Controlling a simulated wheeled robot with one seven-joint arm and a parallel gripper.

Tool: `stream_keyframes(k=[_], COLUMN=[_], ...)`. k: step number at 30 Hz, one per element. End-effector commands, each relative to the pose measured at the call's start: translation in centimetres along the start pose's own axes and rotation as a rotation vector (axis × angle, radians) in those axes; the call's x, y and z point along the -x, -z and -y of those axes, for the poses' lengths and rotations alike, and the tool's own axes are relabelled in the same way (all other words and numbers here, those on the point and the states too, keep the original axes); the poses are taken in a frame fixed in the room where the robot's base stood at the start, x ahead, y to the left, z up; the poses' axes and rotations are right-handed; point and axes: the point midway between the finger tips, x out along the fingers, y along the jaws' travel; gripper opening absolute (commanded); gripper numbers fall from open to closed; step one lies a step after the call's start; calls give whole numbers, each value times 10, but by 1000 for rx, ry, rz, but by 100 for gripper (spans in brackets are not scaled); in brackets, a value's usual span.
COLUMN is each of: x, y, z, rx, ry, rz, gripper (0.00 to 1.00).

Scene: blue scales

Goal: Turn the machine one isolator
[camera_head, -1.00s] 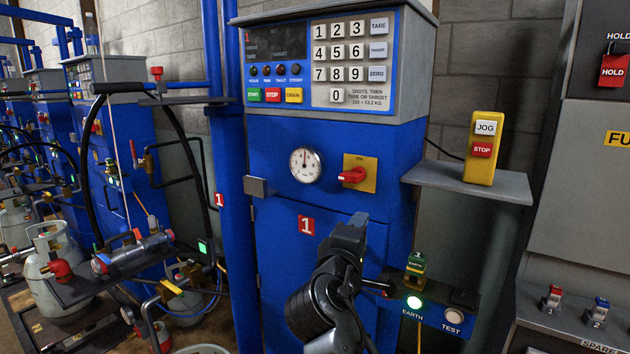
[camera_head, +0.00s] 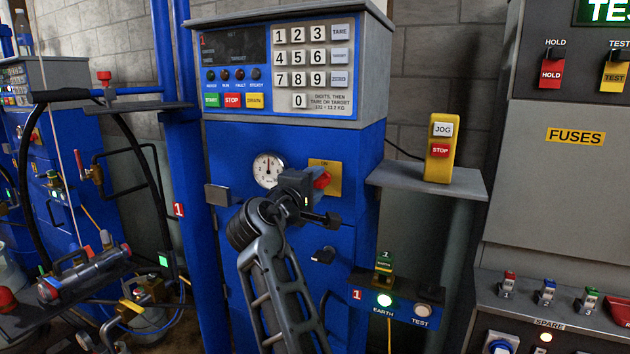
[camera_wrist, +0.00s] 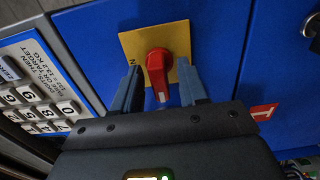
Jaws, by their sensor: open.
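The machine one isolator is a red rotary handle (camera_wrist: 158,72) on a yellow plate (camera_wrist: 127,42), on the blue front of the machine. In the head view the red handle (camera_head: 322,179) is partly hidden behind my gripper (camera_head: 314,196), and the plate (camera_head: 332,168) shows around it. In the wrist view my gripper (camera_wrist: 160,92) is open, with one finger on each side of the handle. The handle's pale-marked end points toward my gripper's palm. I cannot tell whether a finger touches the handle.
A round gauge (camera_head: 268,169) is left of the isolator. The keypad (camera_head: 312,62) is above. A grey shelf (camera_head: 420,180) with a yellow jog/stop box (camera_head: 439,150) juts out at right. An earth/test panel (camera_head: 398,303) is lower right. A grey bracket (camera_head: 219,195) sticks out at left.

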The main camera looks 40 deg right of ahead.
Motion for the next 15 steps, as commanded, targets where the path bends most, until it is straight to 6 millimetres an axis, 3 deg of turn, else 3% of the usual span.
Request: stream_keyframes(k=[11,15], x=[-6,-6], y=[0,0], z=[0,0], rx=[-1,-1], ry=[0,0], rz=[-1,-1], gripper=[42,28])
